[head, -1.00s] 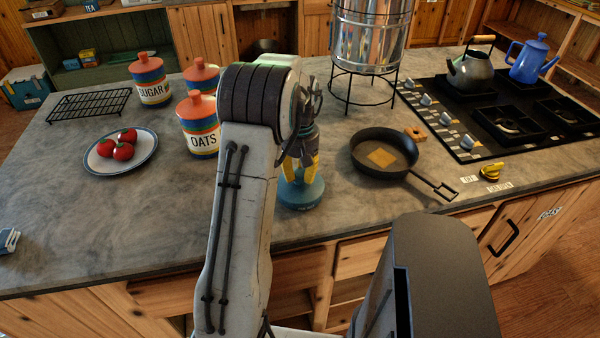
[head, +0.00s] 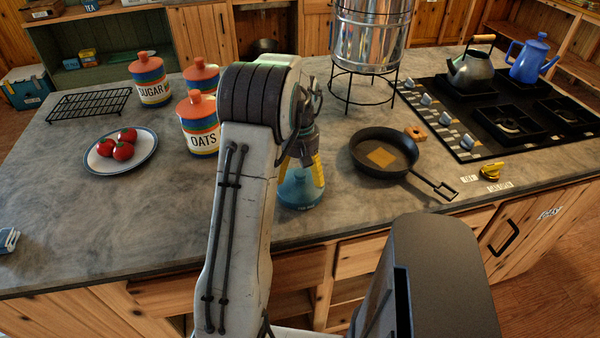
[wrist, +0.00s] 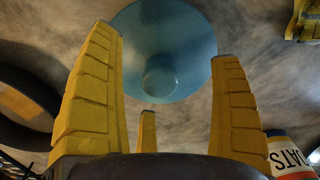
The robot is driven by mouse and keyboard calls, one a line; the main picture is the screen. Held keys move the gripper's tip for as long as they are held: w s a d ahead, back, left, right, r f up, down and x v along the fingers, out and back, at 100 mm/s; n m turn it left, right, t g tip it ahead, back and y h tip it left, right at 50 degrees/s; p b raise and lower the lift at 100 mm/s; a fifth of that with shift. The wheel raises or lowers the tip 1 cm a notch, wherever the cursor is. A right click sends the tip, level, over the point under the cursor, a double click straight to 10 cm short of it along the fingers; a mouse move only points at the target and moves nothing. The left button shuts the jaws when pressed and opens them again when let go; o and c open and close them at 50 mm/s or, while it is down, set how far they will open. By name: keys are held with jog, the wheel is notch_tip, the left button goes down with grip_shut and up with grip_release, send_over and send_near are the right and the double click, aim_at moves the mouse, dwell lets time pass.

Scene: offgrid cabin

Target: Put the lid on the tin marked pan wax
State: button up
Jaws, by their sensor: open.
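A blue tin (head: 303,203) stands upright on the grey counter near its front edge, with small unreadable lettering low on its side. A blue round lid (wrist: 190,40) with a central knob (wrist: 160,77) shows from above in the wrist view. It appears to lie on the tin, but I cannot tell whether it sits flush. My gripper (head: 302,178) is over the tin, its yellow fingers spread. In the wrist view, my gripper (wrist: 168,45) has open fingers either side of the knob, with visible gaps. My arm hides part of the tin's left side.
The OATS canister (head: 199,128) stands behind-left of the tin. A black frying pan (head: 383,172) lies to the right, its handle toward the front. A plate (head: 90,160) of tomatoes is at left. A metal container on a stand (head: 365,80) is behind.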

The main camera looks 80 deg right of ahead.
aim_at(300, 172)
jog(key=shift+r, duration=0.15)
jog(key=shift+r+p, duration=2.8)
jog(key=shift+r, duration=0.6)
